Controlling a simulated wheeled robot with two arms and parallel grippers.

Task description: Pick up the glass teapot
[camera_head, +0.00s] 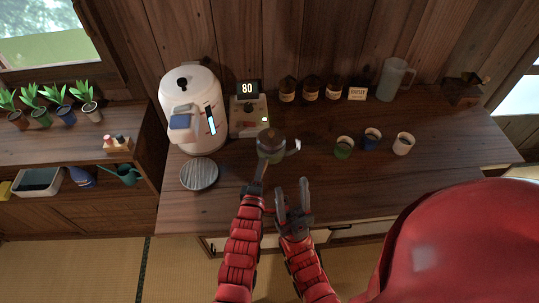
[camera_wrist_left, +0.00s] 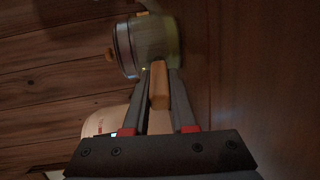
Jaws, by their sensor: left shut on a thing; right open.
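The glass teapot (camera_head: 270,152) is a small see-through pot with a dark lid and a white spout tip on its right, at the middle of the counter. My left gripper (camera_head: 258,180) is shut on its handle from the near side. In the left wrist view the teapot (camera_wrist_left: 150,45) lies beyond the fingertips, and its wooden handle (camera_wrist_left: 158,85) sits between the fingers of the left gripper (camera_wrist_left: 160,80). I cannot tell whether the pot touches the counter. My right gripper (camera_head: 292,195) is open and empty, near the counter's front edge.
A white water dispenser (camera_head: 192,110) and a device showing 80 (camera_head: 248,115) stand behind left. A round grey coaster (camera_head: 199,174) lies left. Three cups (camera_head: 372,138), several jars (camera_head: 310,90) and a pitcher (camera_head: 393,78) stand right and behind.

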